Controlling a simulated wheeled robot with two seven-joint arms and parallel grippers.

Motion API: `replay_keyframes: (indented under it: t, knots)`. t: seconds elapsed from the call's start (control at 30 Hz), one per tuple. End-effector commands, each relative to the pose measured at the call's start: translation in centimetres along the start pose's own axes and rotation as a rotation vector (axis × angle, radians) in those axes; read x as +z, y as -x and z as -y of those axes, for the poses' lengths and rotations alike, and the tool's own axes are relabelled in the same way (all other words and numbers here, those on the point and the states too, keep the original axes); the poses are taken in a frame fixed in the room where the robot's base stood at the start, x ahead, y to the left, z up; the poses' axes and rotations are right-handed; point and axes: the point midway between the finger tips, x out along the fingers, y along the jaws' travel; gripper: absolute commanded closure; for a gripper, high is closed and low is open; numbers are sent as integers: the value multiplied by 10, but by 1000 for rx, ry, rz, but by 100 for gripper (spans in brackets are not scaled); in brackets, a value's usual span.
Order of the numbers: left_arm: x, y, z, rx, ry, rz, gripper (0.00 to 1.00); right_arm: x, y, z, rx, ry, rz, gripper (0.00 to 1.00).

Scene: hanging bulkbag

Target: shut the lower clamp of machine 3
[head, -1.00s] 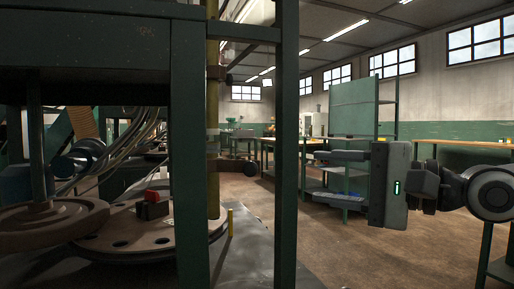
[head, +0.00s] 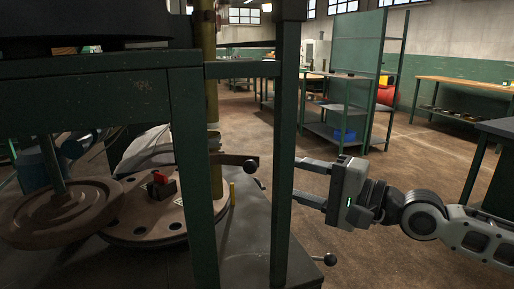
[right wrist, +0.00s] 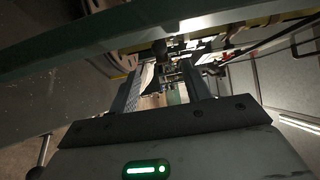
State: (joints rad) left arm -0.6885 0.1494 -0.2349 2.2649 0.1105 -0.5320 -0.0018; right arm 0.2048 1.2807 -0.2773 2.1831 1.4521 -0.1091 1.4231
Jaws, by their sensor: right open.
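The machine stands at the left of the head view, with a yellowish column (head: 212,110) behind its green frame. The lower clamp (head: 235,160) is a dark lever on this column, pointing right and ending in a black ball knob (head: 250,166). The knob shows between two green posts. My right gripper (head: 303,180) is open and empty, fingers pointing left, to the right of the nearer post and apart from the knob in the picture. Its fingers also show in the right wrist view (right wrist: 165,78), with a small dark shape (right wrist: 160,48) beyond them that I cannot identify surely. My left gripper is out of view.
The green post (head: 286,150) stands between the gripper and the clamp in the picture. A brown round plate (head: 140,222) with a red-topped block (head: 160,184) lies left. Another ball knob (head: 330,259) sticks out low. A green shelf (head: 352,90) stands behind; open floor lies between.

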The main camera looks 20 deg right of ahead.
Motion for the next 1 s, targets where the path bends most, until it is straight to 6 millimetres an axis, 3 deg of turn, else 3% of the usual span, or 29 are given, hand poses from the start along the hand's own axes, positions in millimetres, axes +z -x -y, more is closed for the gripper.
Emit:
replay_keyframes:
  t: [0.03,0.13,0.6,1.0]
  knots:
    - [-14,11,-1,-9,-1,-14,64,1,-4,8,-3,-4,1,52]
    - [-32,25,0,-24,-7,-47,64,5,-12,8,0,-2,8,52]
    - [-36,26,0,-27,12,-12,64,4,-83,0,1,2,5,52]
    - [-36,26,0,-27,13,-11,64,4,-90,-1,4,2,5,52]
